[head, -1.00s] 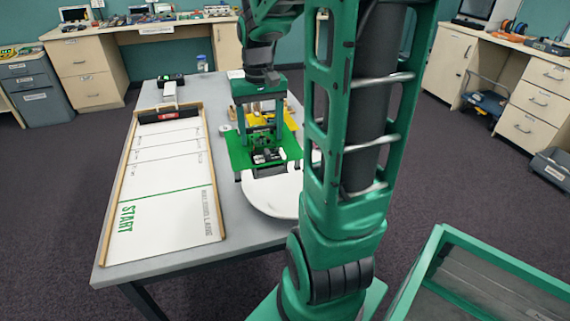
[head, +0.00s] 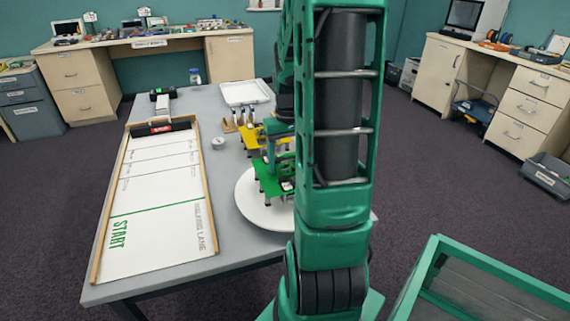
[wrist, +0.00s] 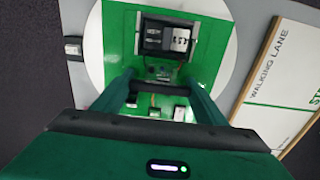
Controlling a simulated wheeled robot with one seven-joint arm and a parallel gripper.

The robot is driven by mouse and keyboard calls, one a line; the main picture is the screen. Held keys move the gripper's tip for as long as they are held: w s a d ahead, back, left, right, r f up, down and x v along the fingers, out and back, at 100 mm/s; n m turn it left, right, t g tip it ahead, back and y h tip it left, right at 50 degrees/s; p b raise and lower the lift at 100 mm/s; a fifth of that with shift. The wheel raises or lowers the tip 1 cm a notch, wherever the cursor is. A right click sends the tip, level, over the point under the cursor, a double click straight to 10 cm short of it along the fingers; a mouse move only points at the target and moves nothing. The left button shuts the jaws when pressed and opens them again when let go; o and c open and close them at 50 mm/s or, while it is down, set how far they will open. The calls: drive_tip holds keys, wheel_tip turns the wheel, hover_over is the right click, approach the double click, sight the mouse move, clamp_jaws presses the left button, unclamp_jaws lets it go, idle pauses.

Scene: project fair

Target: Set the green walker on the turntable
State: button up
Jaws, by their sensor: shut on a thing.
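The green walker (head: 267,178), a flat green plate with thin legs, is over the white round turntable (head: 250,208) in the head view. Its legs reach down to or close to the disc; I cannot tell if they touch. In the wrist view the green plate (wrist: 205,45) lies across the white disc (wrist: 95,50), with a dark and grey module on top. My gripper (wrist: 157,80) is shut on the walker, its two fingers at the plate's middle. In the head view my arm hides most of the gripper and the walker's right side.
A yellow walker (head: 248,137) stands just behind the green one. The walking lane board (head: 160,205) lies left of the turntable. A white tray (head: 245,92) and a small round grey thing (head: 218,143) are farther back. A green-framed bin (head: 480,285) is at lower right.

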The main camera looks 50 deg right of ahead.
drive_tip(key=shift+f, duration=0.45)
drive_tip(key=o, duration=1.2)
drive_tip(key=shift+f, duration=0.1)
drive_tip(key=shift+c, duration=0.2)
wheel_tip(320, 180, up, 12)
drive_tip(key=shift+f, duration=0.15)
drive_tip(key=shift+a+r, duration=0.1)
drive_tip(key=shift+r, duration=0.1)
drive_tip(key=s+a+f, duration=0.3)
drive_tip(key=s+a, duration=1.1)
drive_tip(key=a, duration=0.2)
drive_tip(key=shift+a, duration=0.2)
drive_tip(key=shift+f, duration=0.1)
